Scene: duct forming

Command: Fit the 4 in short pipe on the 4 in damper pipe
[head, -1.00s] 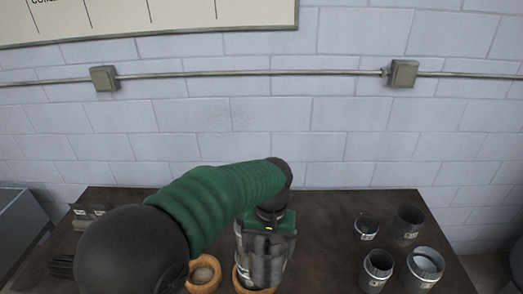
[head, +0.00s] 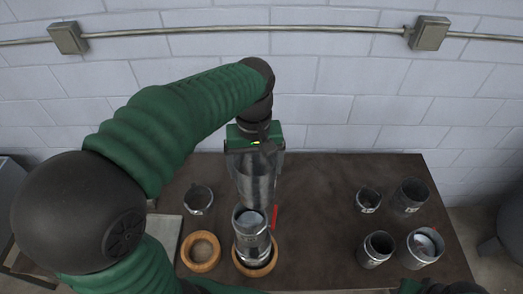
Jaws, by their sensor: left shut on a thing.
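My left gripper (head: 255,146) is shut on a grey metal pipe (head: 256,178), held upright near the middle of the table. Directly below it in the picture, another metal pipe (head: 252,240) stands upright in a wooden ring (head: 271,263), with its open top facing up. A red handle-like piece (head: 275,216) shows at its right side, which suggests the damper pipe. The held pipe's lower end is close to the standing pipe's rim; I cannot tell if they touch. My right gripper is not clearly seen; only part of that arm shows at the bottom edge.
An empty wooden ring (head: 187,254) lies to the left, with a short metal pipe (head: 199,205) behind it. Several metal fittings stand at the right, including a wide one (head: 424,250) and a taller one (head: 411,196). The dark table (head: 320,205) is clear between.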

